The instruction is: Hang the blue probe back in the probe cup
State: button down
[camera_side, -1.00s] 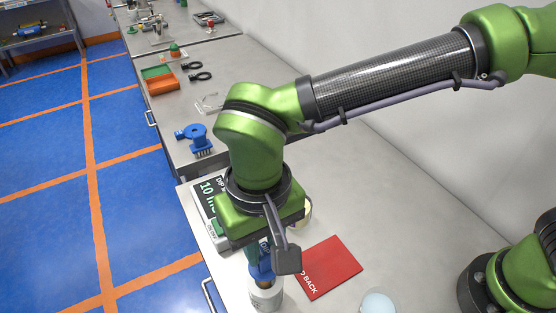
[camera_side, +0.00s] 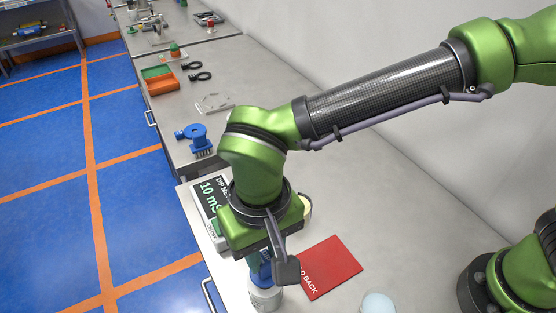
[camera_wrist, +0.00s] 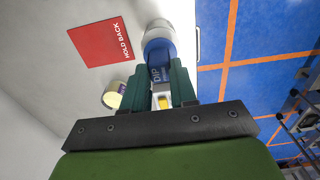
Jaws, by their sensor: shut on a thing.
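My gripper (camera_side: 260,264) is shut on the blue probe (camera_side: 260,273), just above the probe cup. In the wrist view, the two dark green fingers of my gripper (camera_wrist: 161,88) are on either side of the blue probe (camera_wrist: 157,58), which is marked "DIP". The probe cup (camera_side: 265,298) is a light grey round holder on the bench near its front edge. It also shows beyond the probe in the wrist view (camera_wrist: 158,27). The probe's lower end lines up with the cup, but I cannot tell how far it is inside.
A meter with a "10 mS" display (camera_side: 208,203) stands left of my gripper, partly hidden. A red "HOLD BACK" card (camera_side: 332,265) lies to the right. A round pale-yellow-topped container (camera_wrist: 114,94) stands nearby. A pale round thing (camera_side: 378,303) is at the bottom.

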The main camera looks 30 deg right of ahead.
jog(key=shift+f, duration=1)
jog(key=c, duration=0.8)
grip_release()
jog(key=shift+r, duration=2.5)
